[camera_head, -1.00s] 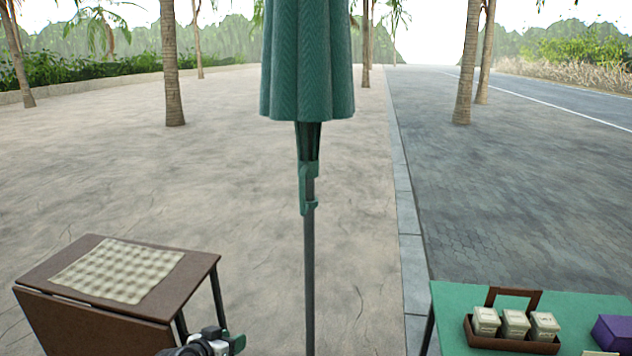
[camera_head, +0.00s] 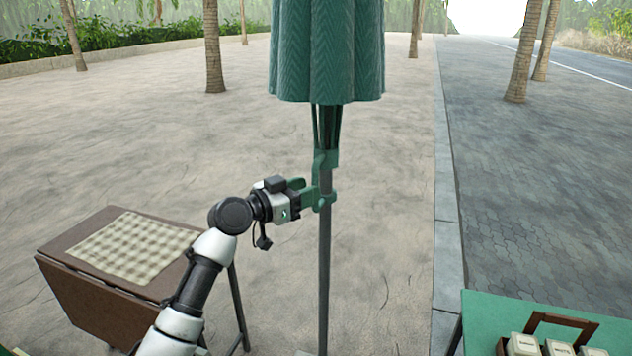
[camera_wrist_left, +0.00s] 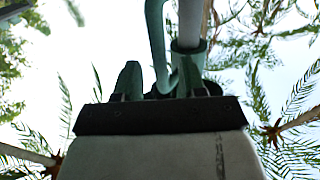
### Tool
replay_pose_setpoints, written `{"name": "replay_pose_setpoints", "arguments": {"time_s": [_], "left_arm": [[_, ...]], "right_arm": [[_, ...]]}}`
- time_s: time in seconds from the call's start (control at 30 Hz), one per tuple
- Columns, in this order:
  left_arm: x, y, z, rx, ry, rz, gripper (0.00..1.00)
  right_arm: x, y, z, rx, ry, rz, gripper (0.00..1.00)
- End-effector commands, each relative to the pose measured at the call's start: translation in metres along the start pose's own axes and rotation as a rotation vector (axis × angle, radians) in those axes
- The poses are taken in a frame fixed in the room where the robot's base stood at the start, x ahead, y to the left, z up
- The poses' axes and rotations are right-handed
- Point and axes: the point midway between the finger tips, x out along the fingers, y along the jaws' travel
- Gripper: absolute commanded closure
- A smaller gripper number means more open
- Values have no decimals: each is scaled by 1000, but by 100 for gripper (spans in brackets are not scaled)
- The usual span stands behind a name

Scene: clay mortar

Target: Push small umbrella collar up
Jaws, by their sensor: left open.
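The closed green umbrella (camera_head: 327,55) hangs folded on its upright dark pole (camera_head: 324,270). Its green collar (camera_head: 326,165), with a looped handle on the left side, sits on the pole just below the canopy. My left gripper (camera_head: 312,195) reaches in from the left at the lower end of the collar. In the left wrist view its two green fingertips (camera_wrist_left: 158,78) stand apart, with the collar's handle (camera_wrist_left: 157,45) and the pole (camera_wrist_left: 190,25) just beyond them. I cannot tell whether the fingers touch the collar. My right gripper is not in view.
A brown folding table (camera_head: 60,250) with a checkered cloth (camera_head: 135,245) stands at left, behind my left arm. A green table (camera_head: 480,318) with a brown caddy (camera_head: 560,322) of labelled containers is at lower right. Paving around the pole is clear.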

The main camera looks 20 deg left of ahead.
Motion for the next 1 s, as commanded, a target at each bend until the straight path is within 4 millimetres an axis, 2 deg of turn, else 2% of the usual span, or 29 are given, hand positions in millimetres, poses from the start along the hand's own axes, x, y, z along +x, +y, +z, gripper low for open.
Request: {"name": "replay_pose_setpoints", "arguments": {"time_s": [0.1,0.2,0.57,0.83,1.0], "left_arm": [[18,0,-1,-2,0,1,59],[26,0,-1,-1,0,1,59],[32,0,1,1,-1,-1,59],[31,0,1,0,-2,-1,99],[31,0,1,0,-2,-1,100]], "right_arm": [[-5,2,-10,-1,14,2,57],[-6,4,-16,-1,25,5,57],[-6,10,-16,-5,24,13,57],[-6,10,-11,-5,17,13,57],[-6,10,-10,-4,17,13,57]]}}
